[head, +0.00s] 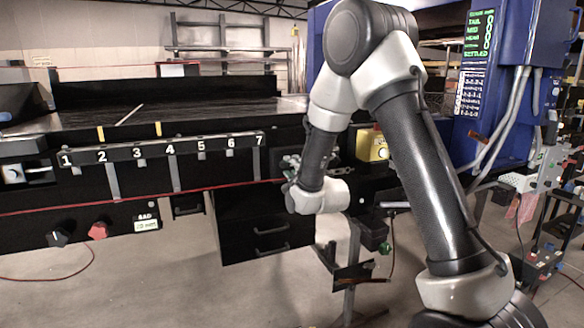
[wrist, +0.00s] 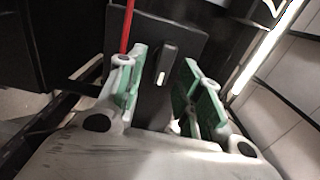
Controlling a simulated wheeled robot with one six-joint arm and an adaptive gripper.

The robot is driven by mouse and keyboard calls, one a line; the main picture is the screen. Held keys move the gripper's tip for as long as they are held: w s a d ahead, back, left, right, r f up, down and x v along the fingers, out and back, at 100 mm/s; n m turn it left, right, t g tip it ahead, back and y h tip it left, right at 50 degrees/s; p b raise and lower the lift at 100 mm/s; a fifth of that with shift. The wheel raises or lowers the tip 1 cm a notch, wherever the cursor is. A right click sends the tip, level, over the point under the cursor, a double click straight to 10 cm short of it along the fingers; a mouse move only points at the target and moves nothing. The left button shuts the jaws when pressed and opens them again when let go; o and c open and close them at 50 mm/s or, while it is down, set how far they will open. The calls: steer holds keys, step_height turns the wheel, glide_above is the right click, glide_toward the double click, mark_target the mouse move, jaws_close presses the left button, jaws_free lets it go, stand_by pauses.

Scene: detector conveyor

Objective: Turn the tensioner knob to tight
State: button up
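My gripper (wrist: 163,78) is open in the wrist view, its two green-padded fingers spread apart. A dark upright piece with a rounded top and a pale bar (wrist: 161,78) shows between and beyond the fingertips, on a black plate (wrist: 190,37). It may be the tensioner knob, but I cannot tell for sure, and no tight mark is readable. No contact with the fingers is visible. In the head view my gripper (head: 291,168) is at the conveyor's front side, near the number 7 end of the rail, and my wrist partly hides that area.
A black knob (head: 58,238) and a red knob (head: 97,230) sit on the lower left panel. The numbered rail (head: 185,148) runs along the conveyor front. A yellow box (head: 372,145) is right of my gripper. A red cord (wrist: 127,28) passes near the left finger.

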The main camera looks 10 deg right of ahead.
steer(key=s, duration=0.6)
steer(key=shift+s+d, duration=0.15)
steer(key=shift+d, duration=0.3)
